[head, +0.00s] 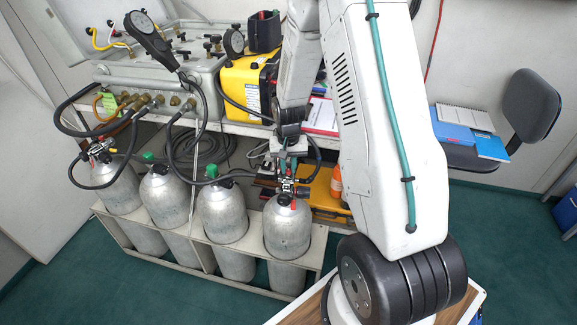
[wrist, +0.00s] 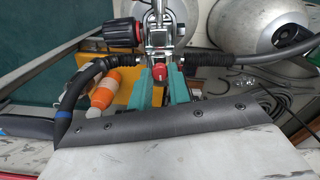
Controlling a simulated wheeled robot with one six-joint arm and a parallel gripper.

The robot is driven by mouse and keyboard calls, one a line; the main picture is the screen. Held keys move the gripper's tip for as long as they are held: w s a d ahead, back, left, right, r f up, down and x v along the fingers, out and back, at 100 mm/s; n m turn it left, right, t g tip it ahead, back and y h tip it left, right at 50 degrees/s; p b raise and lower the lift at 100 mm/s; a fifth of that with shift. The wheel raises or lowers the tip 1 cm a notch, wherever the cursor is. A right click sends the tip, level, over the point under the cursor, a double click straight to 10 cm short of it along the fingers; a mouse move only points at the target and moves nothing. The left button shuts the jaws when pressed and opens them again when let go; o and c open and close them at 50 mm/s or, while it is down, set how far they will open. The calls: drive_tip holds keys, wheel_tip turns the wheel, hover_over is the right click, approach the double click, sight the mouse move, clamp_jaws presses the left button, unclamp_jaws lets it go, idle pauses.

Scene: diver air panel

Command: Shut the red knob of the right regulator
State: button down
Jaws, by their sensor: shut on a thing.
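The right regulator (wrist: 158,38) sits on top of the rightmost grey cylinder (head: 288,230), with black hoses leaving both its sides. Its small red knob (wrist: 158,73) shows in the wrist view between the two green fingertips of my gripper (wrist: 160,78). My gripper is shut on this knob. In the head view my gripper (head: 287,166) reaches down to the regulator, and the knob cannot be made out clearly there. A larger black and red handwheel (wrist: 122,35) sticks out to the left of the regulator in the wrist view, apart from my fingers.
Several other cylinders (head: 222,210) stand left in the same white rack (head: 200,237). A black hose (wrist: 70,95) loops close by my gripper at left. An orange bottle (wrist: 103,90) and yellow case (head: 325,198) lie behind. A grey gauge panel (head: 165,78) sits on the bench.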

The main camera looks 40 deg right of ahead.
sight(288, 170)
drive_tip(key=shift+w, duration=0.1)
idle(0.3)
drive_tip(key=c, duration=1.3)
unclamp_jaws()
drive_tip(key=shift+r, duration=0.15)
wheel_tip(288, 170, up, 8)
drive_tip(key=shift+f, duration=0.2)
